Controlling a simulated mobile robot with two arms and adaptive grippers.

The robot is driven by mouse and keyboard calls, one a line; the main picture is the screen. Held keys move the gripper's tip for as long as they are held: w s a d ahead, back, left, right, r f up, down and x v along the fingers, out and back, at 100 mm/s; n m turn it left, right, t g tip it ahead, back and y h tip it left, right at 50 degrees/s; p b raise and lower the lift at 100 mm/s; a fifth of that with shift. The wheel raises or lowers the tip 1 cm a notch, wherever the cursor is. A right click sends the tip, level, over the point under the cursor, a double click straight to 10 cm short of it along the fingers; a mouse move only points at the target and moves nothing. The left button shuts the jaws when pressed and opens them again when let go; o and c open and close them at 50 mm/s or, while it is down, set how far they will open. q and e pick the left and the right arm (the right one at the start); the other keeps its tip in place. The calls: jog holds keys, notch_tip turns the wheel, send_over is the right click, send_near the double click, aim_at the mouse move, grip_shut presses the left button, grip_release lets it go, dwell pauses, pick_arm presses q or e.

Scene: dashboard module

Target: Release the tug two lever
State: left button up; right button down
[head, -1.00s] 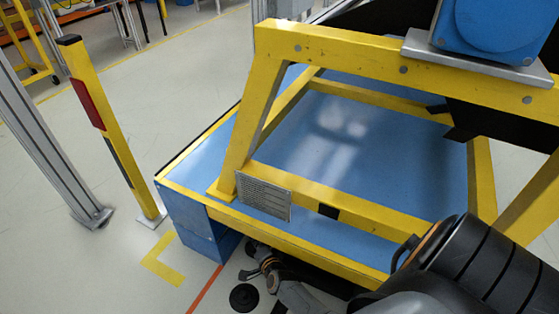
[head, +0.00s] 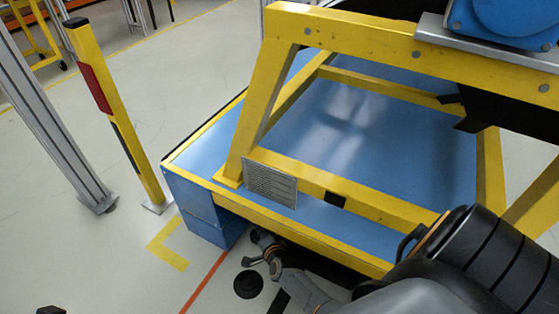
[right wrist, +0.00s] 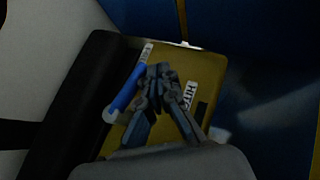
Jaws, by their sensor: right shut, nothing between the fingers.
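The lever is a blue bar (right wrist: 127,87) in the right wrist view, slanting across an olive-yellow plate (right wrist: 203,72) with a white label that reads "HIT" in part. My right gripper (right wrist: 159,72) is shut and empty over the plate, just right of the lever. I cannot tell whether it touches the lever. In the head view my right gripper (head: 262,248) is small and dark, low by the front edge of the blue and yellow cart (head: 390,150). The lever is hidden in that view.
A yellow post (head: 115,110) and a grey metal upright (head: 55,120) stand left of the cart. A blue unit (head: 503,20) sits on the yellow frame. A black cylinder (right wrist: 75,95) lies left of the lever.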

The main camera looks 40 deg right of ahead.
jog(key=v, duration=0.7)
jog(key=shift+s+r, duration=0.1)
jog(key=shift+r, duration=0.05)
dwell(0.4)
